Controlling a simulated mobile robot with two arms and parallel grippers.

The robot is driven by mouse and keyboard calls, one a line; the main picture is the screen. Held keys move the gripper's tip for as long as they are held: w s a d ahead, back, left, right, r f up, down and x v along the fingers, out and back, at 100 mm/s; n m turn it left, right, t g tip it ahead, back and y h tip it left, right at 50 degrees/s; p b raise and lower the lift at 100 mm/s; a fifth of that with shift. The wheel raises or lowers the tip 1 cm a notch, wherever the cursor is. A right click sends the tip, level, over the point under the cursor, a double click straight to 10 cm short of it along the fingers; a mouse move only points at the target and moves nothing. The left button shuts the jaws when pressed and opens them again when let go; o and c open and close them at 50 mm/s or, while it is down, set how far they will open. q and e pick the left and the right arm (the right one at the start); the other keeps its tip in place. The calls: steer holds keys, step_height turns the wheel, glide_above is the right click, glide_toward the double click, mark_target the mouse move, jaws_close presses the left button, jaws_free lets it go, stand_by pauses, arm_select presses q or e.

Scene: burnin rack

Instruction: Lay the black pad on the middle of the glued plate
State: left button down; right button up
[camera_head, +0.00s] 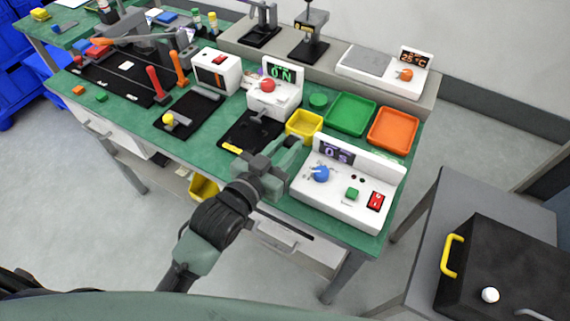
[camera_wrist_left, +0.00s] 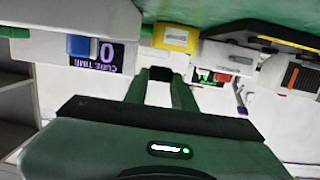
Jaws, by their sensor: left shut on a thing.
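My left gripper (camera_head: 293,150) is above the front of the green bench, between the dark mat and the white timer box. It also shows in the wrist view (camera_wrist_left: 160,80), with its fingers close together. It is shut on a small dark piece (camera_wrist_left: 160,73) at the fingertips, which looks like the black pad; the fingers hide most of it. A dark mat (camera_head: 236,137) with a dark grey part (camera_head: 262,118) on it lies left of the gripper. I cannot tell whether that part is the glued plate. My right gripper is not in view.
The timer box (camera_head: 370,190) with a blue knob stands right of the gripper. A yellow tray (camera_head: 304,137), a green tray (camera_head: 351,128) and an orange tray (camera_head: 394,140) lie behind. A white box (camera_head: 285,105) with a red knob stands behind the mat.

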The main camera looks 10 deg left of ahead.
arm_select(q)
steer(key=shift+f+b, duration=0.35)
steer(key=shift+f, duration=2.85)
steer(key=shift+f, duration=0.2)
steer(key=c, duration=1.4)
jaws_free()
steer(key=shift+c, duration=0.2)
steer(key=shift+r, duration=0.1)
